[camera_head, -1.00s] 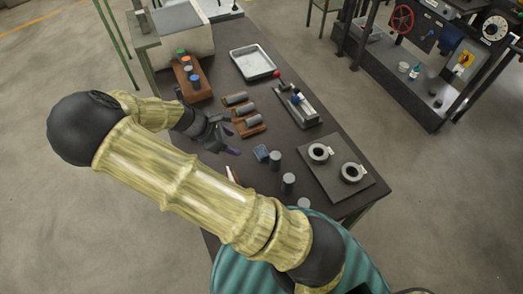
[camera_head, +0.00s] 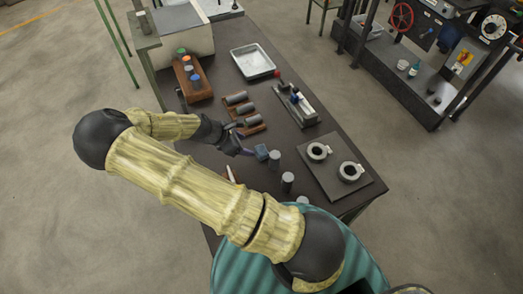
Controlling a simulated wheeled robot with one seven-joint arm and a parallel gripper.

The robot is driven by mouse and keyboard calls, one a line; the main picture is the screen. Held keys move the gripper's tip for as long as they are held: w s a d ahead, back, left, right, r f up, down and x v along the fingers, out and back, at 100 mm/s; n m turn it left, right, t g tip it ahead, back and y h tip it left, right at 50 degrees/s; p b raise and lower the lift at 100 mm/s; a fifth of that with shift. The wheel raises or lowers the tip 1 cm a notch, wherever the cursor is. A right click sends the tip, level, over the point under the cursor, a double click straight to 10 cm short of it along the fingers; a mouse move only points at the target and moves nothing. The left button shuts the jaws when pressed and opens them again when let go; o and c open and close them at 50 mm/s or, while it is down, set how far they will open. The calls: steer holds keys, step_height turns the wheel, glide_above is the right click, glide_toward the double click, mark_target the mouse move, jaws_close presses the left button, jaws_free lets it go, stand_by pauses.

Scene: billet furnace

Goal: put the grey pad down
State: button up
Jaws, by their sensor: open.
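A small blue-grey block (camera_head: 261,153), the only thing I see that could be the grey pad, is on the dark table just left of a grey cylinder. My gripper (camera_head: 243,149) is open, with its fingertips close to the left side of this block. I cannot tell whether the fingertips touch it. My own arm crosses the near left part of the table and hides some of it.
Upright grey cylinders (camera_head: 287,181) stand near the block. A dark plate with two rings (camera_head: 351,171) lies to the right. A wooden rack (camera_head: 187,79), a metal tray (camera_head: 253,61), lying cylinders (camera_head: 236,98) and a fixture (camera_head: 296,104) stand farther back.

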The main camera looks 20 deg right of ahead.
mark_target(260, 151)
steer(key=shift+p+x, duration=0.45)
steer(key=shift+x, duration=1.9)
steer(key=shift+p+x, duration=1.35)
steer(key=shift+x, duration=1)
steer(key=shift+w+f, duration=0.1)
steer(key=shift+f, duration=0.2)
steer(key=shift+s+r, duration=0.1)
steer(key=shift+s, duration=0.1)
steer(key=shift+w+d, duration=0.1)
